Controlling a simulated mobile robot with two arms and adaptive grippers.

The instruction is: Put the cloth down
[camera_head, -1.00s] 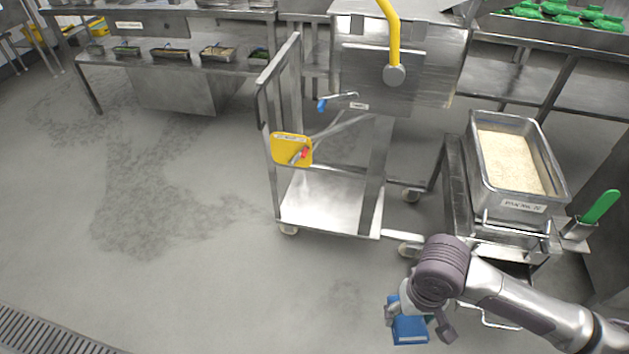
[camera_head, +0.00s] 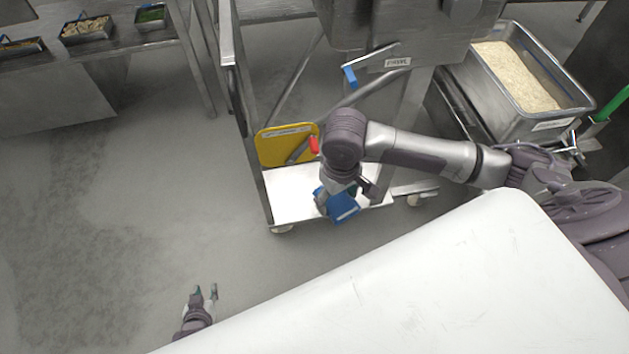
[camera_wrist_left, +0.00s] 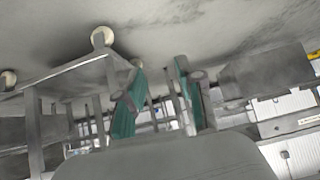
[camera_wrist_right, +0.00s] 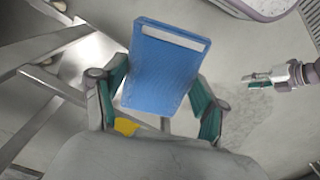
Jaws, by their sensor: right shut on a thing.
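The blue cloth (camera_head: 343,207) is a flat folded rectangle with a white strip. My right gripper (camera_head: 342,192) is shut on it and holds it in front of the steel cart, over the near edge of its lower shelf in the head view. In the right wrist view the cloth (camera_wrist_right: 163,75) sits between the two green-padded fingers of the right gripper (camera_wrist_right: 160,100). My left gripper (camera_head: 205,294) is empty, low at the bottom left, with its fingers apart. In the left wrist view the left gripper (camera_wrist_left: 160,90) shows a clear gap between its fingers.
The cart's lower shelf (camera_head: 290,190) is bare metal, with a yellow board (camera_head: 285,146) at its side. A steel pan of rice (camera_head: 515,75) stands at the right, with a green handle (camera_head: 612,103) beside it. The floor at the left (camera_head: 120,220) is clear.

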